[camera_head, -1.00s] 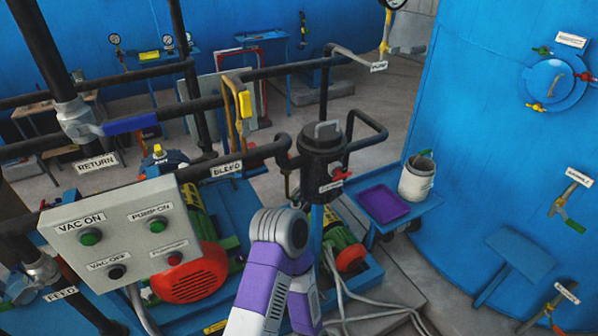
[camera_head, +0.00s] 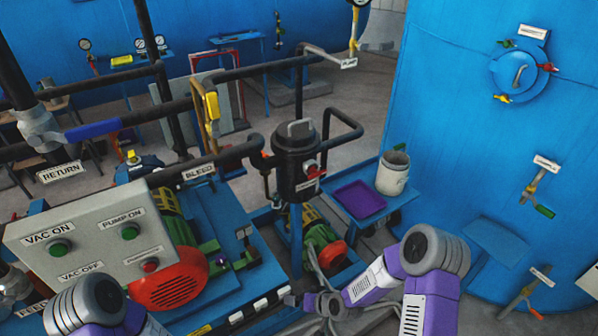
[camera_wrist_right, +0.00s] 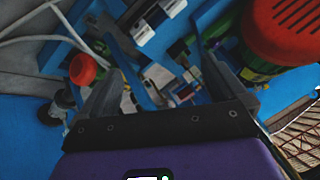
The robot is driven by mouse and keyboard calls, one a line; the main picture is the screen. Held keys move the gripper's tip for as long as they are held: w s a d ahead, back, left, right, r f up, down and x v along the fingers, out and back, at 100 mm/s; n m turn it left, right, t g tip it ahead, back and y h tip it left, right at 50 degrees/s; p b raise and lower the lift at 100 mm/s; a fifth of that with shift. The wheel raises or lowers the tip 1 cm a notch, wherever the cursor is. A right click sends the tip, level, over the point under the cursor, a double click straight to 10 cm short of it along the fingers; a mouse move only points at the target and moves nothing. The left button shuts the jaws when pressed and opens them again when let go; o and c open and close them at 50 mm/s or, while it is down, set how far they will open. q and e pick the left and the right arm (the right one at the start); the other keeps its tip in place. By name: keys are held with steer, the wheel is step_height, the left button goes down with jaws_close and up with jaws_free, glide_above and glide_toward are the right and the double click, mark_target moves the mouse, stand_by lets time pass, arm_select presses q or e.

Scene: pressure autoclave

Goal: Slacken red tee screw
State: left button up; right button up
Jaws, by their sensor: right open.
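In the head view, a small red tee-handled screw (camera_head: 547,67) sits on the right of the round blue hatch (camera_head: 520,70). A green tee screw (camera_head: 504,44) and a yellow tee screw (camera_head: 502,98) sit on its left rim. My right arm is at lower right, and its gripper (camera_head: 303,301) is low beside the pump base, well away from the hatch. In the right wrist view my right gripper (camera_wrist_right: 155,75) is open with nothing between the fingers. Of my left arm only a link shows at lower left; its gripper is out of view.
A blue trolley with a purple tray (camera_head: 359,200) and a white bucket (camera_head: 393,173) stands before the blue tank wall. A grey control box (camera_head: 100,240), red-ended motor (camera_head: 168,280) and black pipes fill the left. Handled valves (camera_head: 544,211) project from the tank.

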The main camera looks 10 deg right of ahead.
steer(key=w+d+r+n+t, duration=0.1)
steer(key=w+d+r+t, duration=0.2)
steer(key=w+r, duration=0.35)
steer(key=w+d+r+n+t, duration=0.1)
steer(key=w+d+r+t, duration=0.2)
steer(key=w+r, duration=0.4)
steer(key=n+t+y, duration=0.1)
steer(key=n+t, duration=0.2)
steer(key=t, duration=0.1)
glide_toward(318, 175)
steer(key=x, duration=0.5)
steer(key=shift+d+f, duration=0.15)
steer(key=shift+f, duration=0.1)
steer(key=shift+w+r, duration=0.2)
steer(key=shift+w, duration=0.15)
steer(key=shift+x, duration=3.45)
steer(key=shift+s, duration=0.1)
